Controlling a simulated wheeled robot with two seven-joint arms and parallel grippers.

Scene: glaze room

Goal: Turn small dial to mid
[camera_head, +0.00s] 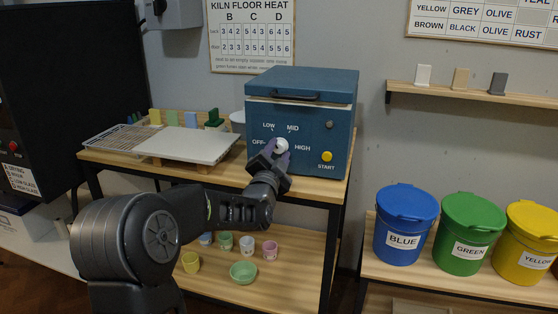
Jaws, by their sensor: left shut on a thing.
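The blue kiln box (335,110) stands on the right part of the wooden table, lid shut. Its front carries a white dial (281,145) with the labels OFF, LOW, MID and HIGH around it. My left gripper (275,150) is at the front panel, shut on the dial. The fingers hide most of the dial, so I cannot tell where its pointer stands. A yellow START button (327,156) and a small grey knob or light (329,125) are to the right of the dial. My right gripper is not in view.
A pale board (190,143) and a wire rack (118,137) lie left of the kiln. Small cups and a green bowl (243,271) stand on the shelf below. Blue (405,222), green (468,232) and yellow (527,240) buckets stand at the right. A wall chart (252,38) hangs behind.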

